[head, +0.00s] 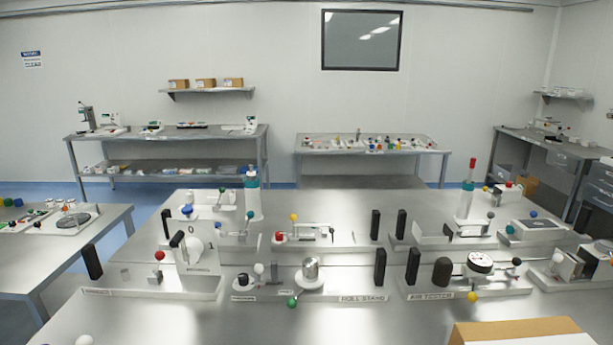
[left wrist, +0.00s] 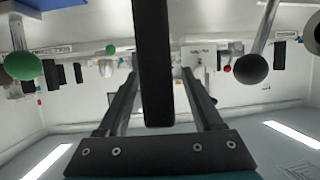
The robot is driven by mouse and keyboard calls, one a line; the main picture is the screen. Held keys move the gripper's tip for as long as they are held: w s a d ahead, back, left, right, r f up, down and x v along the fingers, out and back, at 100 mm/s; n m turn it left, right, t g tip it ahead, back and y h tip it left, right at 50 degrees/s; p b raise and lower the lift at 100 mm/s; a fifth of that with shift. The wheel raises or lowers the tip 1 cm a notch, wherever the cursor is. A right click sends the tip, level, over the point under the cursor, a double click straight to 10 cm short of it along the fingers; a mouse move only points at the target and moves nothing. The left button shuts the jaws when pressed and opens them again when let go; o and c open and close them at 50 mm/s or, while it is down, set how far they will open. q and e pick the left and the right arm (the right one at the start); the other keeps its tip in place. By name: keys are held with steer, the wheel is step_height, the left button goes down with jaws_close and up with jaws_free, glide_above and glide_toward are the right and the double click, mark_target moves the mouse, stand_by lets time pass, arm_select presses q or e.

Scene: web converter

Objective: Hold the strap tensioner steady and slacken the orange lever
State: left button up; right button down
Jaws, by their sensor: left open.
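My left gripper (left wrist: 160,73) shows in the left wrist view with its two dark fingers apart. A black upright bar (left wrist: 152,60) shows between the fingers; I cannot tell whether it is within their reach or touches them. No gripper shows in the head view, and my right gripper is in neither view. I cannot pick out a strap tensioner or an orange lever for certain. The front row on the steel table (head: 150,325) holds a roll stand (head: 312,275) with a green ball knob (head: 292,302), and a gauge unit (head: 480,263) with a yellow ball knob (head: 472,297).
A red-knobbed unit (head: 159,255) stands at the left, among several black upright posts. An open cardboard box (head: 515,330) sits at the front right. The front middle of the table is clear.

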arm_select(q)
steer(key=shift+s+r, duration=0.1)
steer(key=v, duration=1.1)
steer(key=shift+s, duration=0.4)
